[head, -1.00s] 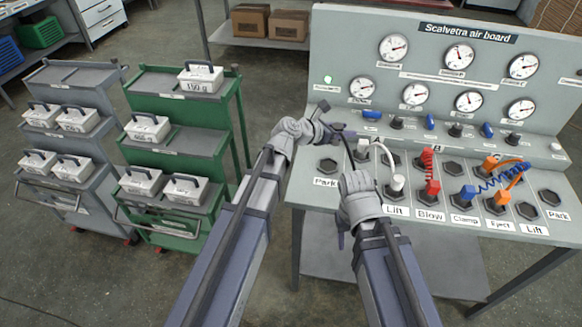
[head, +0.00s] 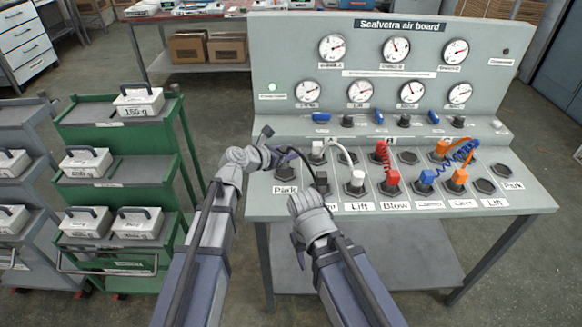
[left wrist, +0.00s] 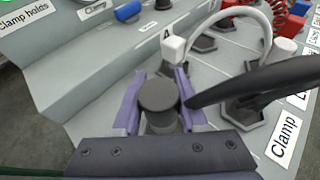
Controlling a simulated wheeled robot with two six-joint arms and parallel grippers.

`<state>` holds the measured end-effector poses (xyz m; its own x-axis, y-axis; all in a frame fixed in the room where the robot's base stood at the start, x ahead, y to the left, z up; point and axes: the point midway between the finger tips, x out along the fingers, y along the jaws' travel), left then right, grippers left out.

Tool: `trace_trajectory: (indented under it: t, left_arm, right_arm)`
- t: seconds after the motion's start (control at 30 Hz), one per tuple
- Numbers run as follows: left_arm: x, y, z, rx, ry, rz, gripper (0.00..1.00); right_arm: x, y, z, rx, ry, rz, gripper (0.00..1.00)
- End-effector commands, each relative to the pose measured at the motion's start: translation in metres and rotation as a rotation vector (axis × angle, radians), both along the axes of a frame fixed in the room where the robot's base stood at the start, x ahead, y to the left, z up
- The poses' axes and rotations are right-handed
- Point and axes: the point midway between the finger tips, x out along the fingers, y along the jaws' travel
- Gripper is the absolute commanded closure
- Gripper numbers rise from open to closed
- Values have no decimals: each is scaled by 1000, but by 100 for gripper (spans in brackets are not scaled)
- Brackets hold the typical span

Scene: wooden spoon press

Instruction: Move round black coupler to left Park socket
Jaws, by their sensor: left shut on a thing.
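My left gripper (left wrist: 160,110) is shut on the round black coupler (left wrist: 158,97), which stands between its two purple fingers in the left wrist view. In the head view my left gripper (head: 280,155) is just above the left Park socket (head: 285,173). A black hose (left wrist: 255,80) runs right to a second black coupler (head: 321,179), seated above a label reading Clamp in the wrist view. What lies directly under the held coupler is hidden.
A white hose (head: 345,152) joins two white couplers just right. Red (head: 382,155), blue and orange hoses are further right on the board. Gauges stand on the upright back panel (head: 275,60). A green cart (head: 110,125) with white weights stands left.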

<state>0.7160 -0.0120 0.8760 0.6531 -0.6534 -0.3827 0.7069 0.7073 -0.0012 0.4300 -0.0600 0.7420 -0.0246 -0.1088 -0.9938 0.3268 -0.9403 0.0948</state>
Motion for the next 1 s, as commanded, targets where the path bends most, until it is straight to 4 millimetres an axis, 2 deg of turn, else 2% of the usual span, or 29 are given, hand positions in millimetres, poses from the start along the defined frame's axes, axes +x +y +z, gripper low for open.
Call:
trace_trajectory:
  t: [0.17,0.43,0.87,0.9,1.0]
  left_arm:
    - [0,0,-5,0,0,0,100]
    - [0,0,-37,0,0,0,100]
    - [0,0,-40,0,0,0,100]
    - [0,0,-40,0,0,0,56]
    - [0,0,-39,0,0,0,45]
  right_arm:
    - [0,0,-5,0,0,0,50]
    - [0,0,-37,0,0,0,50]
    - [0,0,-40,0,0,0,50]
    - [0,0,-40,0,0,0,50]
    - [0,0,-39,0,0,0,50]
